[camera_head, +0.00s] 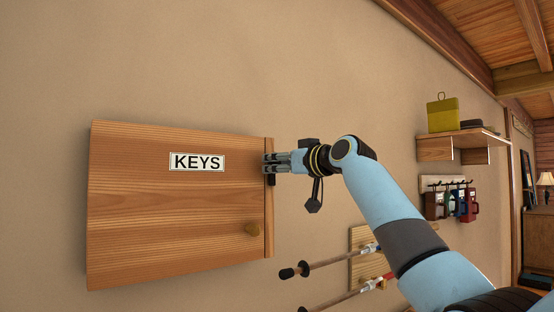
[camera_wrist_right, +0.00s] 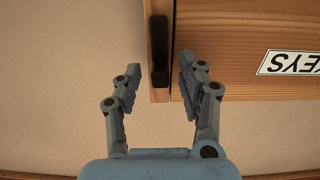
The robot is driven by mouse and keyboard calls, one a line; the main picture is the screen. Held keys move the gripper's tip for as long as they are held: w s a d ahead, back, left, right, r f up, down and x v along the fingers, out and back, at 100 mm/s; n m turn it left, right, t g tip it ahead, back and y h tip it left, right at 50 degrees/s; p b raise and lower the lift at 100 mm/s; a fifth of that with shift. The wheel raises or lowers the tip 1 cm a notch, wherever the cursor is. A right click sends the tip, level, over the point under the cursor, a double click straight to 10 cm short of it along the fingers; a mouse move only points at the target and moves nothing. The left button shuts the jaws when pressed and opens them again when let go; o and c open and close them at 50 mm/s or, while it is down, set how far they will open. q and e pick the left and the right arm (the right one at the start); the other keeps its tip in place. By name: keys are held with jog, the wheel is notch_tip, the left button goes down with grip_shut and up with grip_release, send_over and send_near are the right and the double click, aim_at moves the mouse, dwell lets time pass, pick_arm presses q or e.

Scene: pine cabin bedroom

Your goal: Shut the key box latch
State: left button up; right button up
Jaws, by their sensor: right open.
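The black latch (camera_head: 271,180) is at the box's right edge, partly hidden by my right gripper (camera_head: 270,162). In the right wrist view the latch (camera_wrist_right: 159,50) is an upright dark bar on the box's edge strip. My right gripper (camera_wrist_right: 158,82) is open, its fingers on either side of that edge, just short of the bar. Contact cannot be told. My left gripper is out of view.
A wooden shelf (camera_head: 462,141) holds a yellow-green box (camera_head: 443,115). Poles with black tips (camera_head: 318,266) stick out from a wooden board below my right arm. The wall above the key box is bare.

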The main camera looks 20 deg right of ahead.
aim_at(256, 182)
jog(key=shift+w+a, duration=0.15)
jog(key=shift+w, duration=0.15)
grip_shut()
dwell(0.3)
jog(key=a+n+b, duration=0.1)
jog(key=n+b, duration=0.1)
jog(key=f+n+b, duration=0.1)
jog(key=n+b, duration=0.1)
jog(key=n, duration=0.1)
jog(key=s+a+n+b, duration=0.1)
jog(key=n+b, duration=0.2)
jog(key=shift+a+f, duration=0.3)
jog(key=n+b, duration=0.1)
jog(key=f+n+b, duration=0.1)
jog(key=n, duration=0.1)
jog(key=a+n+b, duration=0.1)
jog(key=shift+s+f+n, duration=0.1)
jog(key=shift+f+n, duration=0.05)
jog(key=shift+n, duration=0.25)
jog(key=shift+a+f+n+b, duration=0.1)
jog(key=shift+f+n+b, duration=0.3)
jog(key=shift+n+b, duration=0.55)
jog(key=shift+f+n+b, duration=0.35)
jog(key=shift+n+b, duration=0.1)
jog(key=shift+n, duration=0.9)
